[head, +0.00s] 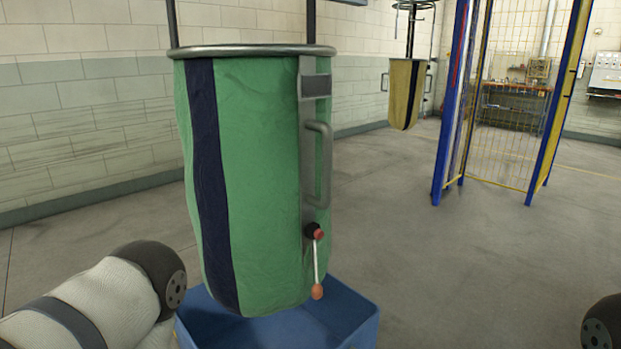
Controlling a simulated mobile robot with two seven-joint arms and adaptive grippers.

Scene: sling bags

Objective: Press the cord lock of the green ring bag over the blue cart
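The green ring bag (265,170) with a dark blue stripe hangs upright from a metal ring (250,50) near the centre of the head view. Its bottom hangs over the blue cart (345,320), and the bag hides part of the cart. The cord lock (316,233), black with a red button, sits low on the bag's right side. A short pale cord hangs from it to an orange end piece (317,292). A grey handle (320,165) is above the lock. Only links of my arms show at the lower left and lower right edges. Neither gripper is visible.
A yellow bag (404,93) hangs farther back from another ring. A blue and yellow mesh fence (505,125) stands at the right, with a workbench (515,105) behind it. A tiled wall is at the left. The floor right of the cart is clear.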

